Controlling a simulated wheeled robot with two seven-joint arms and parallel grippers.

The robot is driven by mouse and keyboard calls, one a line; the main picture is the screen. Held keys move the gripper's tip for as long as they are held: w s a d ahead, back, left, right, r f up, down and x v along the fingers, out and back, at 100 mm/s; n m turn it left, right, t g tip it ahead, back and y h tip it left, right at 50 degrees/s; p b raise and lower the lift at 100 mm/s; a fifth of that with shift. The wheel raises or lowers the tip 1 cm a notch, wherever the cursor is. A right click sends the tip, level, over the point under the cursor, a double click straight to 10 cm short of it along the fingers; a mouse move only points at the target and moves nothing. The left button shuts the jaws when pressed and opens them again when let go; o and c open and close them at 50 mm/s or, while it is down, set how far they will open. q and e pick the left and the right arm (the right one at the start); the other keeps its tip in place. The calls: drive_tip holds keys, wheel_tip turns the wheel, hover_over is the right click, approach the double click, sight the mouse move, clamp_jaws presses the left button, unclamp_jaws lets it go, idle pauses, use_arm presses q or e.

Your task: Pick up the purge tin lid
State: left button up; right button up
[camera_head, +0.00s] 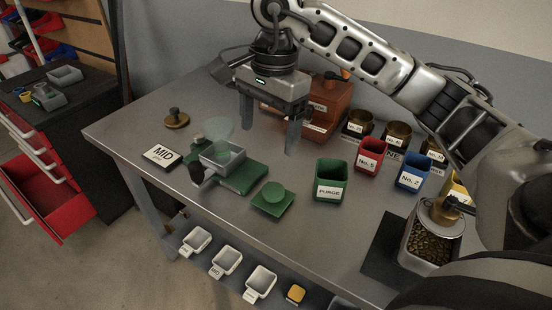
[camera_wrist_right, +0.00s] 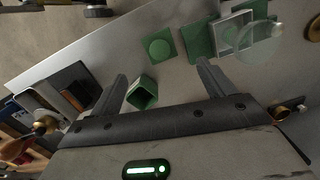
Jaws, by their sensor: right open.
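My right gripper (camera_head: 270,139) is open and empty, fingers pointing down, above the bench and farther back than the lid. My left gripper is not in view.
A green device with a clear funnel (camera_head: 221,138) stands left of the lid. A red tin (camera_head: 370,158) and blue tin (camera_head: 412,172) stand right of the purge tin. A bean container (camera_head: 432,247) is at the right.

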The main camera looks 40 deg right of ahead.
wheel_tip(320, 180, down, 2)
drive_tip(key=d+h, duration=0.1)
hover_over(273, 190)
drive_tip(key=f, duration=0.9)
drive_tip(key=shift+s+f+p, duration=0.1)
drive_tip(key=shift+s+p, duration=0.1)
drive_tip(key=shift+p, duration=0.1)
wheel_tip(273, 190, down, 5)
drive_tip(key=shift+w+r+p, duration=0.15)
drive_tip(key=shift+r+p, duration=0.05)
drive_tip(key=shift+p, duration=0.3)
drive_tip(key=shift+f, duration=0.6)
drive_tip(key=c, duration=0.7)
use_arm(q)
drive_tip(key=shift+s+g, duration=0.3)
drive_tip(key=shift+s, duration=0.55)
